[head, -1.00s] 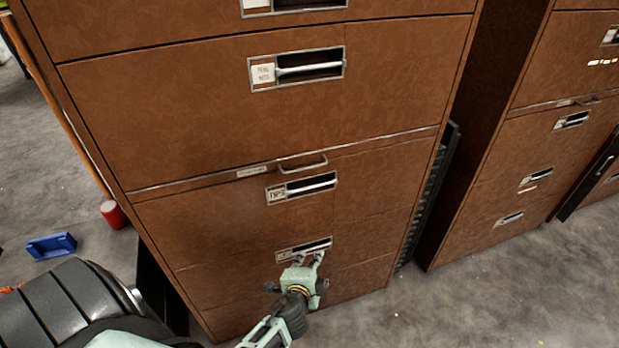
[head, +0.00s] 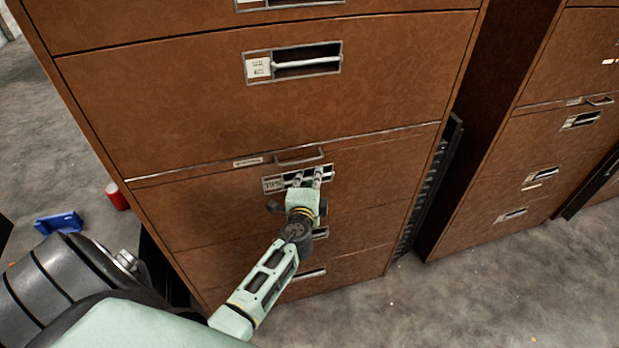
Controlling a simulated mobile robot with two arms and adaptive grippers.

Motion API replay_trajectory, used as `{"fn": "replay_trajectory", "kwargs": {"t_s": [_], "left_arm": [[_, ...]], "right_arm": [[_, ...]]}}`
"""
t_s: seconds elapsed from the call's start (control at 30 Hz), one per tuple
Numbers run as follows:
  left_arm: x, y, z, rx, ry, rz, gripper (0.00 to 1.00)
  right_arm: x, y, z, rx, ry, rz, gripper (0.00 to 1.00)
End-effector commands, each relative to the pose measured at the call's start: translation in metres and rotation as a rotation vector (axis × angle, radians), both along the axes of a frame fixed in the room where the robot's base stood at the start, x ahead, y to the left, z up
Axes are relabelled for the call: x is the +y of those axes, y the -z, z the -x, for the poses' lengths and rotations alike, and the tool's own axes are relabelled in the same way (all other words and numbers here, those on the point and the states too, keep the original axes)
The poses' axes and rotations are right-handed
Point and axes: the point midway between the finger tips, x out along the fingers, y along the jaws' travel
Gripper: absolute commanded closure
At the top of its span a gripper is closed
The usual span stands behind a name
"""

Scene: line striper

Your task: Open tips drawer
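The tips drawer (head: 215,213) is in the brown cabinet, below the thin metal strip. Its small label (head: 272,184) reads TIPS, left of a recessed metal handle (head: 328,173). The drawer front looks flush with the cabinet. My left gripper (head: 307,178) is in front of this handle, its two fingers apart and pointing up into the recess. The fingers cover part of the handle, and I cannot tell whether they touch it. My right gripper is not in view.
A thin pull handle (head: 300,158) sits just above the tips handle. Lower drawer handles (head: 309,274) are partly behind my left arm. A second brown cabinet (head: 545,130) stands to the right. A blue bin (head: 59,223) and a red cylinder (head: 116,196) are on the floor at left.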

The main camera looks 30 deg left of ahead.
Motion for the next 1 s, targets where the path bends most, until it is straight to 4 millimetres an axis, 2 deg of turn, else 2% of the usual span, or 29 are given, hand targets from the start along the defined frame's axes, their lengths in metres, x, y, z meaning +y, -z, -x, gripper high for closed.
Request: {"fn": "replay_trajectory", "kwargs": {"t_s": [0.23,0.43,1.0], "left_arm": [[0.0008,0.0001,-0.0009,0.0,0.0,0.0,0.85],[0.0005,0.0004,-0.0007,0.0,0.0,-0.001,1.0],[-0.0012,0.0022,-0.0008,0.004,0.002,-0.002,1.0]], "right_arm": [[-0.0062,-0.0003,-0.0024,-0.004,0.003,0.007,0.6],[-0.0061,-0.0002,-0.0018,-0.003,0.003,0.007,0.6],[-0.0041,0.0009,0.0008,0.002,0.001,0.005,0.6]]}}
